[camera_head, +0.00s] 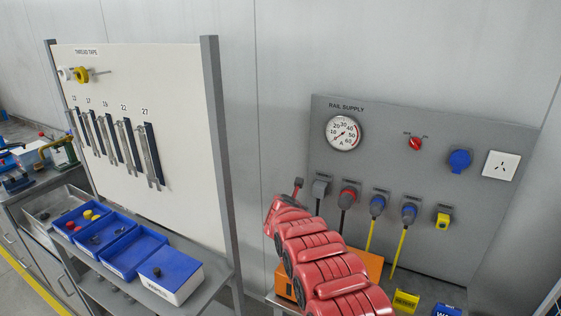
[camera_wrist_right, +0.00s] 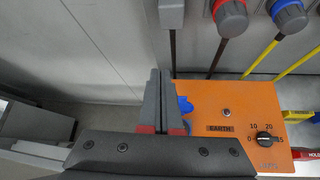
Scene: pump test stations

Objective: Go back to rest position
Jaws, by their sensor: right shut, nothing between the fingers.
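My right arm (camera_head: 335,265), with red segments, comes in from the bottom of the head view and reaches up in front of the grey rail supply panel (camera_head: 455,140). My right gripper (camera_head: 298,183) is at its far end, left of the row of plugs. In the right wrist view the gripper's dark fingers (camera_wrist_right: 160,76) are shut together with nothing between them. They are beside the left edge of the orange box (camera_wrist_right: 205,146) and partly cover a blue part (camera_wrist_right: 185,105) there. Whether they touch the box I cannot tell. My left gripper is not in view.
Grey (camera_head: 321,187), red (camera_head: 348,194) and blue (camera_head: 377,205) plugs hang on the panel, with cables running down. Left stands a white tool board (camera_head: 165,75) with spanners. Below it are blue bins (camera_head: 133,252). Bare wall (camera_head: 280,60) lies between board and panel.

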